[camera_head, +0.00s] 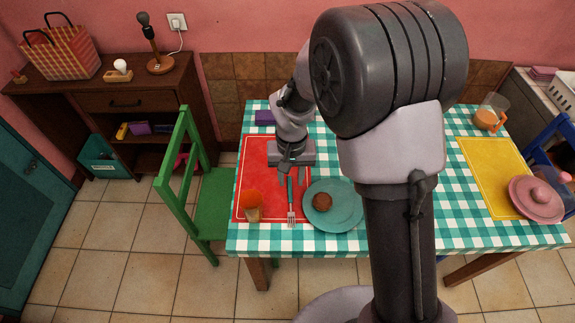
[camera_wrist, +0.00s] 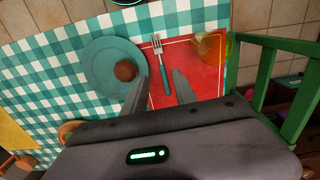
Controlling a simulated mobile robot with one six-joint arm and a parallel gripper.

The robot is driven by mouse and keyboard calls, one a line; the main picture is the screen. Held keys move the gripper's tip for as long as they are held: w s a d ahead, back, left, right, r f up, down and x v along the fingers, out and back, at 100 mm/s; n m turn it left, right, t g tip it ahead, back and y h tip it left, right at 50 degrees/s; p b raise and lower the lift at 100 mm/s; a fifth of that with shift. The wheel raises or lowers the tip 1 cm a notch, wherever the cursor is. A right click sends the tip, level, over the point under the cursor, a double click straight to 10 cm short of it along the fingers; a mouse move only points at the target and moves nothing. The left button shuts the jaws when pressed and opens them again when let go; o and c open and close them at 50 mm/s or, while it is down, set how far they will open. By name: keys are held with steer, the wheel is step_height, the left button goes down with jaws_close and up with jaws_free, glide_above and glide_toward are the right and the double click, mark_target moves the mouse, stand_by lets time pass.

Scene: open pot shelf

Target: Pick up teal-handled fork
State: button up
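The teal-handled fork (camera_head: 291,203) lies on the red placemat (camera_head: 250,160), its tines toward the near table edge and its handle toward my gripper. In the wrist view the fork (camera_wrist: 159,58) has silver tines at the top and its teal handle runs down between my fingers. My gripper (camera_head: 291,174) is open, over the handle end of the fork. In the wrist view the two fingers of my gripper (camera_wrist: 160,76) are apart, one on each side of the handle, with nothing held. I cannot tell the exact height above the fork.
A teal plate (camera_head: 345,210) with a brown round item (camera_head: 322,202) lies just right of the fork. An orange-topped cup-like item (camera_head: 250,203) stands left of it. A green chair (camera_head: 190,180) is at the table's left. A yellow placemat (camera_head: 490,175) lies on the right.

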steer(key=b, duration=0.4)
glide_above(291, 212)
steer(key=f, duration=1.2)
steer(key=shift+w+d, duration=0.1)
steer(key=shift+d, duration=0.15)
steer(key=f+b, duration=0.3)
steer(key=f, duration=0.2)
steer(key=shift+a+f, duration=0.2)
steer(key=shift+r, duration=0.15)
jaws_close()
